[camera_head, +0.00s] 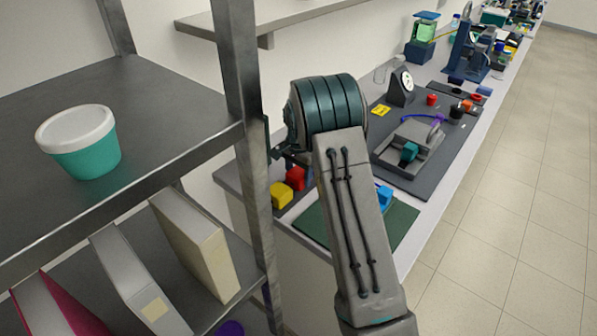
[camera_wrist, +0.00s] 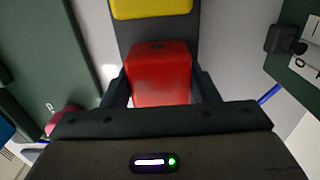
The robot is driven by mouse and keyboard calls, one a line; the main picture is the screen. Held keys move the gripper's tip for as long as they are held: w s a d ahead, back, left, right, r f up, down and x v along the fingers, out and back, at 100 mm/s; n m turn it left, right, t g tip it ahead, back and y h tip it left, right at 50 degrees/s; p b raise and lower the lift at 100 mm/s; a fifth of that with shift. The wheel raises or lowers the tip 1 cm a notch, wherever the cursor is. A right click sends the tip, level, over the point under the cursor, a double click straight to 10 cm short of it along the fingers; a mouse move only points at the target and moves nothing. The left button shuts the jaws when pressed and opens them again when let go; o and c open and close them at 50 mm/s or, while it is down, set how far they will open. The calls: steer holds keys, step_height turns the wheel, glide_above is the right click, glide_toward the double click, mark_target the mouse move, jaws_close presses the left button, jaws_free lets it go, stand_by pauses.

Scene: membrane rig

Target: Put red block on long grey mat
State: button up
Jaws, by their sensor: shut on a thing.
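The red block (camera_wrist: 158,72) sits between the two dark fingers of my gripper (camera_wrist: 161,88), which is shut on it. In the head view the red block (camera_head: 296,178) shows just below my wrist, beside the yellow block (camera_head: 280,196); my fingers are mostly hidden there. A dark grey strip, apparently the long grey mat (camera_wrist: 208,42), runs behind the red block in the wrist view and under the yellow block (camera_wrist: 150,8). I cannot tell whether the red block touches the mat or is held just above it.
A green mat (camera_head: 402,222) with a blue block (camera_head: 384,196) lies right of my arm. A larger dark mat (camera_head: 447,160) beyond carries a tray, a dial and several small items. A metal shelf (camera_head: 150,85) with a teal tub (camera_head: 88,155) stands close on the left.

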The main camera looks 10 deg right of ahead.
mark_target(298, 172)
steer(key=shift+f, duration=0.2)
steer(key=o, duration=1.1)
steer(key=shift+r, duration=0.1)
step_height(298, 172, up, 11)
steer(key=b, duration=0.2)
steer(key=s+r+n, duration=0.2)
steer(key=s+r, duration=0.5)
steer(key=s+n+t, duration=0.1)
steer(key=s+n, duration=0.1)
steer(key=s, duration=0.7)
steer(key=s+n+t, duration=0.1)
steer(key=s+n, duration=0.2)
steer(key=s, duration=0.7)
steer(key=s+n+t, duration=0.1)
steer(key=s+n, duration=0.2)
steer(key=s, duration=0.6)
steer(key=shift+s+a+f, duration=0.2)
steer(key=shift+s, duration=0.05)
